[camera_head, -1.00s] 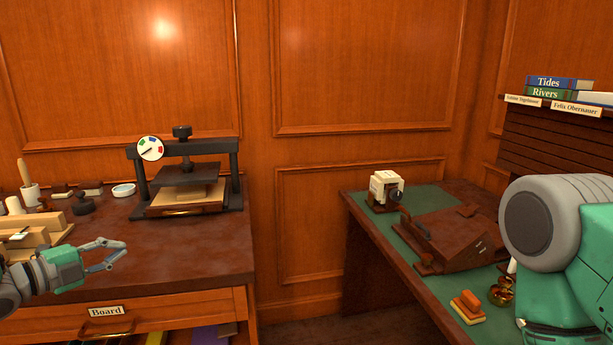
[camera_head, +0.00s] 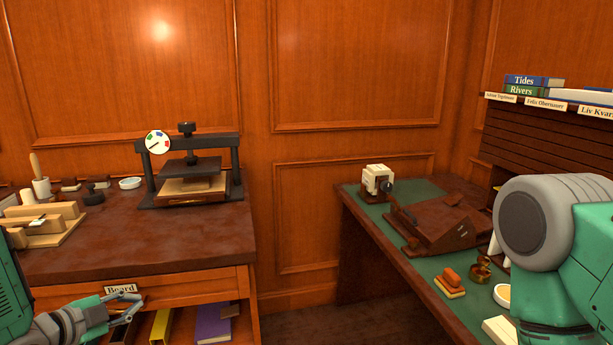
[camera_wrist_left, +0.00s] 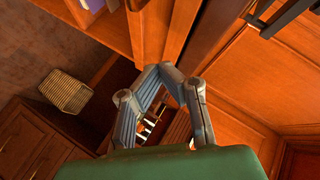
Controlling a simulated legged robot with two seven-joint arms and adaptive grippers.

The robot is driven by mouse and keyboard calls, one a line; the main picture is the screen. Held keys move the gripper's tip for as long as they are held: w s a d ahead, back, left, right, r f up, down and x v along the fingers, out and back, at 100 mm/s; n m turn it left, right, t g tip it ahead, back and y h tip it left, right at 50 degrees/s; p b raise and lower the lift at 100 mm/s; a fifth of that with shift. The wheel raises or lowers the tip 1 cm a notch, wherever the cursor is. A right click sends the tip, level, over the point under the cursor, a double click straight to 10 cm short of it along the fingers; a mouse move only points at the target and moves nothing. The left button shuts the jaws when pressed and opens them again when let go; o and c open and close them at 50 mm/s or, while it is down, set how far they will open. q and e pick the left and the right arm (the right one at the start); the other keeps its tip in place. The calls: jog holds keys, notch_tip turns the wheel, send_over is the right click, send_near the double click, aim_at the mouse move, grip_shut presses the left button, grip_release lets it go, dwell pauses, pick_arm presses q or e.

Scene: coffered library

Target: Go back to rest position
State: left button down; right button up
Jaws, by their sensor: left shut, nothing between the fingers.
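My left gripper (camera_head: 128,308) is low at the left in the head view, in front of the drawer of the left bench, just below the "Board" label (camera_head: 121,289). In the left wrist view its fingers (camera_wrist_left: 160,80) come together, and nothing is between them. My right arm shows as a grey and green link at the right edge of the head view. The right gripper is out of the picture.
The left bench (camera_head: 150,235) carries a dark press (camera_head: 190,172) with a dial and small tools. A green-topped desk (camera_head: 400,245) with a brown writing box (camera_head: 440,222) stands at the right. A wicker basket (camera_wrist_left: 66,92) is on the floor. Open floor lies between the furniture.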

pick_arm(q)
jog(key=s+d+f+n+g+y, duration=0.2)
jog(key=s+d+f+n+g, duration=0.15)
jog(key=s+f, duration=0.35)
jog(key=s+d+f+n+g+y, duration=0.1)
jog(key=s+d+f+n+g, duration=0.1)
jog(key=s+f+n, duration=0.35)
jog(key=s+d+f+n+g+y, duration=0.1)
jog(key=s+f+n+g, duration=0.2)
jog(key=s, duration=0.8)
jog(key=s+d+f+n+g+y, duration=0.1)
jog(key=s+d+f+n+g, duration=0.1)
jog(key=s, duration=1)
jog(key=shift+s+f+n+g, duration=0.25)
jog(key=shift+f+n+g, duration=0.35)
jog(key=shift+g, duration=0.15)
